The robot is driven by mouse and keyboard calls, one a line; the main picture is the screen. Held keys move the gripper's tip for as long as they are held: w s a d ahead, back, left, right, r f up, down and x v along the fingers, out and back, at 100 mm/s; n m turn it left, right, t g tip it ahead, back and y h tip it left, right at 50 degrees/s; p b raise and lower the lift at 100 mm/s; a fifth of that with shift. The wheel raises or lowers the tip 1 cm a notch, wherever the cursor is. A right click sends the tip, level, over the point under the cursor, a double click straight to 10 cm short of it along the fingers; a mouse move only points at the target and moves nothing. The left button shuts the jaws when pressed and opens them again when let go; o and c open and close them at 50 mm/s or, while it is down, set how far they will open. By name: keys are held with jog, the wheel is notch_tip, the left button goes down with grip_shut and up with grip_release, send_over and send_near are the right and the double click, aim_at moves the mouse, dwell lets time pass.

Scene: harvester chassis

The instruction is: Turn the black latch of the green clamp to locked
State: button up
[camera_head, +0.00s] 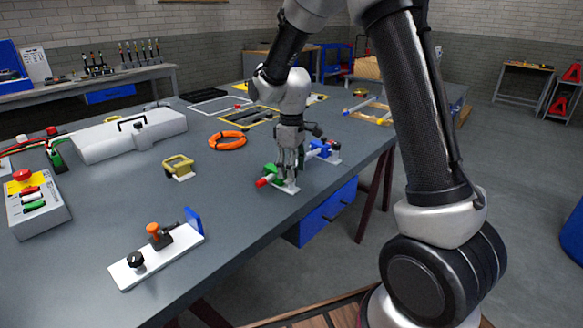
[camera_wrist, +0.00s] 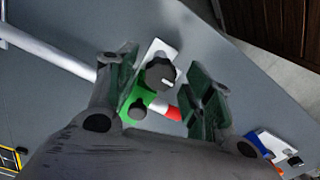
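The green clamp (camera_head: 270,170) sits on the grey table near its right edge, partly hidden by my gripper in the head view. In the wrist view the green clamp (camera_wrist: 152,98) has a round black latch (camera_wrist: 160,72) with a small white mark, above a white plate. A smaller dark knob (camera_wrist: 138,109) is on the green body. A red-tipped bar (camera_wrist: 172,111) passes through the clamp. My gripper (camera_head: 289,165) points down over the clamp. In the wrist view its green-padded fingers (camera_wrist: 165,88) are apart, on either side of the latch. Contact cannot be told.
A blue clamp (camera_head: 326,149) stands just behind. An orange ring (camera_head: 228,140), a yellow handle (camera_head: 179,166) and a white plate with an orange knob (camera_head: 158,254) lie on the table (camera_head: 105,225). A grey case (camera_head: 100,139) stands farther left. Table between them is clear.

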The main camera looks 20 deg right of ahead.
jog(key=c, duration=0.8)
jog(key=shift+c, duration=0.2)
jog(key=shift+m, duration=0.4)
jog(key=m, duration=0.8)
jog(key=shift+m, duration=0.3)
jog(key=m, duration=0.4)
jog(key=shift+m, duration=2.2)
